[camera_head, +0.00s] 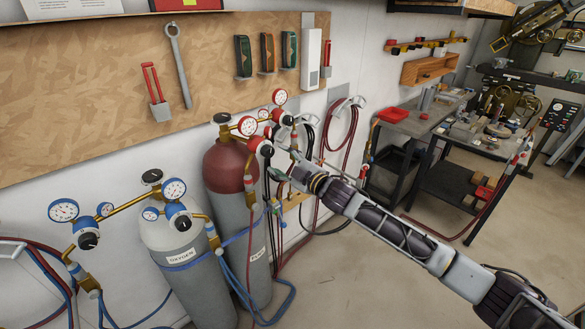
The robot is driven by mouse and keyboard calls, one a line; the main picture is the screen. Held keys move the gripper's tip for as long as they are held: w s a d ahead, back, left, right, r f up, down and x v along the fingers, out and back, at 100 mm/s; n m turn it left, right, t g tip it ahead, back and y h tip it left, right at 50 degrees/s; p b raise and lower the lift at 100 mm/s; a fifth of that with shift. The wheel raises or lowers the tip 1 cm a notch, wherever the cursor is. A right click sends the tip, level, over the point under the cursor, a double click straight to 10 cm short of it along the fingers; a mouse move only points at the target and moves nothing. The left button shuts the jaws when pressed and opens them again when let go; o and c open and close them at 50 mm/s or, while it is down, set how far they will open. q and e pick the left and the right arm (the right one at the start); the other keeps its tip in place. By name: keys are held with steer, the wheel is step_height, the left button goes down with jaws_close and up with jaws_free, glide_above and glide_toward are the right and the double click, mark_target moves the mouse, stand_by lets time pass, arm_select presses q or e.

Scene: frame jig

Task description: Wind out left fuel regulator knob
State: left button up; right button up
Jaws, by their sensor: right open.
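Two red-bodied fuel regulators with red-rimmed gauges sit above the red-topped fuel cylinder (228,168). The left fuel regulator (254,143) has a dark knob (266,149) on its front facing me. The right fuel regulator (278,115) sits a little behind it, with its own dark knob (287,119). My right gripper (284,164) reaches in from the lower right. It is open and empty, its fingertips just right of and below the left fuel knob, seemingly apart from it. My left gripper is not in view.
An oxygen cylinder (188,265) with blue regulators stands at the left. Red and blue hoses (250,250) hang around the cylinders, close to my right gripper. A workbench (410,125) stands at the right. The floor in front (350,280) is clear.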

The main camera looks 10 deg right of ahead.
steer(key=shift+v, duration=2.2)
